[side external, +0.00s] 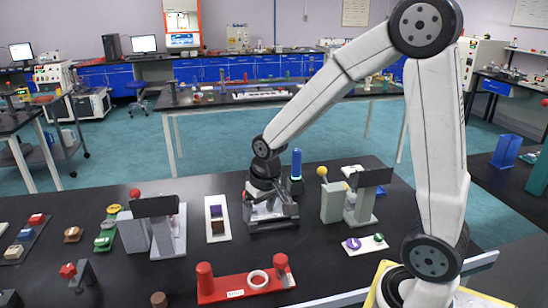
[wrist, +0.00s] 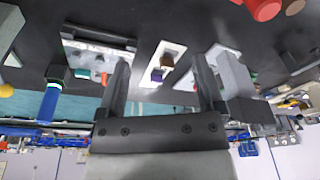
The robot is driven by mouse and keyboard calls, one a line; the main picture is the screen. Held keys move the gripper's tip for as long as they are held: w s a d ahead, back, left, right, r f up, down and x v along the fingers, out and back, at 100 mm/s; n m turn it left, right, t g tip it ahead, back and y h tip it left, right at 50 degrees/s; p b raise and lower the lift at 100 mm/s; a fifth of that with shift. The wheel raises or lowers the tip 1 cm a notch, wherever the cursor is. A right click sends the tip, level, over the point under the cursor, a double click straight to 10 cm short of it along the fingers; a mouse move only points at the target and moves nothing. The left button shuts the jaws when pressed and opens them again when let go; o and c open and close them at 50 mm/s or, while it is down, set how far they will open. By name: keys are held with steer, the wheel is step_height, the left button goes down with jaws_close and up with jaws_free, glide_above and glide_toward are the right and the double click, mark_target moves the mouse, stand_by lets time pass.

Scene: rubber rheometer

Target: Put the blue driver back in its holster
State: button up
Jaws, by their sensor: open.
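The blue driver (side external: 297,163) stands upright in a dark block, its holster (side external: 296,187), just behind and to the right of my gripper (side external: 270,214) in the side view. In the wrist view the blue driver (wrist: 48,103) shows at the left, with a pale and green band by the dark holster (wrist: 60,76). How deep it sits in the holster is hidden. My gripper (wrist: 160,75) is open, low over the black table. Nothing is held between its fingers, and the driver is outside them.
A white tray (side external: 224,236) with purple and brown blocks lies left of my gripper. Grey instruments stand at left (side external: 166,232) and right (side external: 335,203). A red plate (side external: 225,291) with posts and a white ring lies in front. Table between is clear.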

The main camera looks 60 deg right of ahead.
steer(key=s+a+f+n, duration=0.2)
steer(key=s+a+n, duration=0.1)
steer(key=s, duration=0.5)
steer(key=shift+a+f, duration=0.3)
steer(key=shift+a, duration=0.6)
